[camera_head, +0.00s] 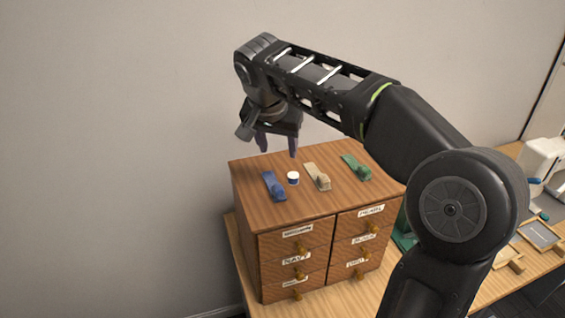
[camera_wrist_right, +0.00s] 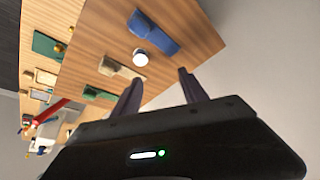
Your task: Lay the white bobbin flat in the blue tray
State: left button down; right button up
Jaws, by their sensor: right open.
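A tray with a blue-grey floor and wooden rim (camera_head: 539,235) lies on the bench at the far right. My right gripper (camera_head: 277,146) is above the cabinet's back edge, open and empty, fingers pointing down, apart from the bobbin. In the wrist view the bobbin is beyond the fingertips (camera_wrist_right: 160,78). My left gripper is out of view.
A blue piece (camera_head: 273,186) is left of the bobbin; a beige one (camera_head: 318,177) and a green one (camera_head: 357,167) are to its right. A white machine (camera_head: 543,160) stands at the right. My right arm hides part of the bench.

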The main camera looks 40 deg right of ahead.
aim_at(293, 178)
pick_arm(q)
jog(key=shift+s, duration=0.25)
pick_arm(e)
jog(key=s+m, duration=0.1)
jog(key=s+m+g, duration=0.1)
jog(key=s, duration=0.1)
jog(key=shift+s+d+f, duration=0.1)
jog(key=shift+d, duration=0.1)
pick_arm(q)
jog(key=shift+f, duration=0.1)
pick_arm(e)
jog(key=shift+f, duration=0.15)
jog(key=b+x, duration=0.2)
jog(key=shift+d+f+b, duration=0.15)
jog(key=shift+f+b, duration=0.1)
jog(key=shift+b, duration=0.15)
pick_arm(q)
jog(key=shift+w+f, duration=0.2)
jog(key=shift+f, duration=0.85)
pick_arm(e)
jog(key=shift+r, duration=0.1)
